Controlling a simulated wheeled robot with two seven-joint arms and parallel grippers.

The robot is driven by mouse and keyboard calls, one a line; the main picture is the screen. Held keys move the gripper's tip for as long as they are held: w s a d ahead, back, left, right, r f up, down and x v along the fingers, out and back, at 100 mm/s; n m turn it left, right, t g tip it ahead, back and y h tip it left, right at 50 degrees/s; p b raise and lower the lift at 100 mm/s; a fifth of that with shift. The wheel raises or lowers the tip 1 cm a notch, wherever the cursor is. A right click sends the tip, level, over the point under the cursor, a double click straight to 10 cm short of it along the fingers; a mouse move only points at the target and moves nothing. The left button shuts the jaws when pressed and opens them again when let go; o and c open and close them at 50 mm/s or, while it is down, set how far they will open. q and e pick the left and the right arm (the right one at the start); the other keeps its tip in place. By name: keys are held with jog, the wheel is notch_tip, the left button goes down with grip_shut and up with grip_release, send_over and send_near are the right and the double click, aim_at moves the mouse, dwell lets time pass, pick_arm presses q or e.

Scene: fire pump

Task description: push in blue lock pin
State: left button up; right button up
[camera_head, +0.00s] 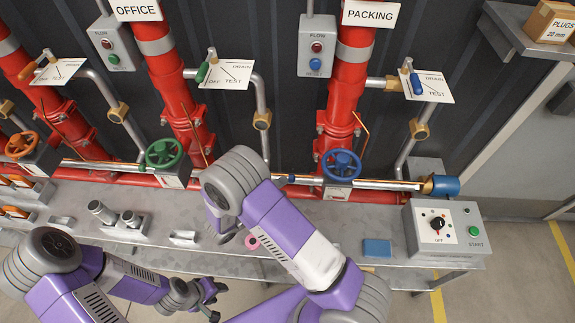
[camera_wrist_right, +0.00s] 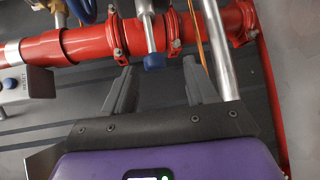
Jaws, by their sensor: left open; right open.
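A small blue knob (camera_head: 291,179) sits at the left of the blue handwheel (camera_head: 341,165), along the silver rail, in the head view. In the right wrist view a blue-tipped silver pin (camera_wrist_right: 154,62) crosses in front of the red pipe; its tip appears beyond and between my fingertips, and contact is not visible. My right gripper (camera_wrist_right: 158,78) is open and empty; in the head view it is mostly hidden by its own arm. My left gripper (camera_head: 217,300) is open and empty, low in front of the bench.
A grey bench (camera_head: 330,225) runs below the red pipes. A control box (camera_head: 443,232) with a green start button stands at its right, near a blue cylinder (camera_head: 445,186). Green (camera_head: 164,153) and orange (camera_head: 22,145) handwheels stand left. A silver pipe (camera_wrist_right: 220,50) passes near my right finger.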

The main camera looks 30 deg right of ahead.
aim_at(296, 179)
jog(key=r+b+x, duration=0.1)
jog(key=x, duration=0.6)
jog(key=shift+w+d+g+h, duration=0.25)
jog(key=shift+g+h, duration=0.05)
jog(key=shift+f, duration=0.1)
jog(key=shift+c, duration=0.2)
grip_shut()
